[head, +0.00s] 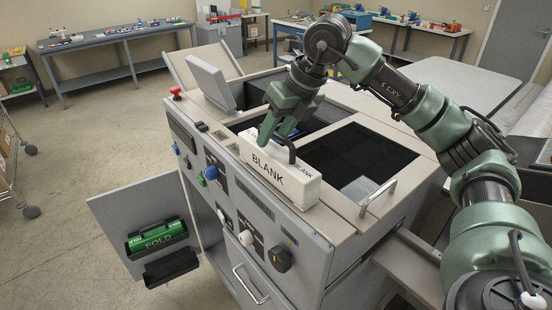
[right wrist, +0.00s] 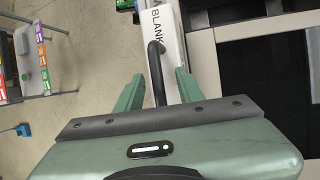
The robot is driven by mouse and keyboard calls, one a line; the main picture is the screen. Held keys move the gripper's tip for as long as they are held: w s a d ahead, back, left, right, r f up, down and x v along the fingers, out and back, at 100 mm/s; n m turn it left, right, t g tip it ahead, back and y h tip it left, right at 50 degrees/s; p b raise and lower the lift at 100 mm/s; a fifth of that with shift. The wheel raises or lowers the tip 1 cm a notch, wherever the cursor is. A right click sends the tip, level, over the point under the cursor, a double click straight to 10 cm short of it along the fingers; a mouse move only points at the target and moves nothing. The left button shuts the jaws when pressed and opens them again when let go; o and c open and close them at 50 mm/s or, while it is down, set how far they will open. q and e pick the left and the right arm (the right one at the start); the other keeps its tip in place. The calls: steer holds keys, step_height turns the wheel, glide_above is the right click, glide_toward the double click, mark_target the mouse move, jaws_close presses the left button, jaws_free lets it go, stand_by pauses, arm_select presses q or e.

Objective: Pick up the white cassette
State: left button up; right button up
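The white cassette (head: 277,172), marked BLANK, sits on the front top edge of the grey machine, with a dark arched handle on top. My right gripper (head: 276,130) is above it, reaching down at the handle. In the right wrist view, the cassette (right wrist: 172,30) lies ahead of my right gripper (right wrist: 158,84). The dark handle (right wrist: 156,72) stands between the two green fingers, with gaps on both sides. The fingers are open and do not appear to grip it. My left gripper is not in view.
The grey machine (head: 345,215) has open dark bays behind the cassette and a tilted screen (head: 211,82) at left. Its open front door (head: 115,215) holds a green FOLD cassette (head: 157,237).

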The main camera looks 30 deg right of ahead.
steer(key=shift+a, duration=0.15)
jaws_close()
stand_by(1.3)
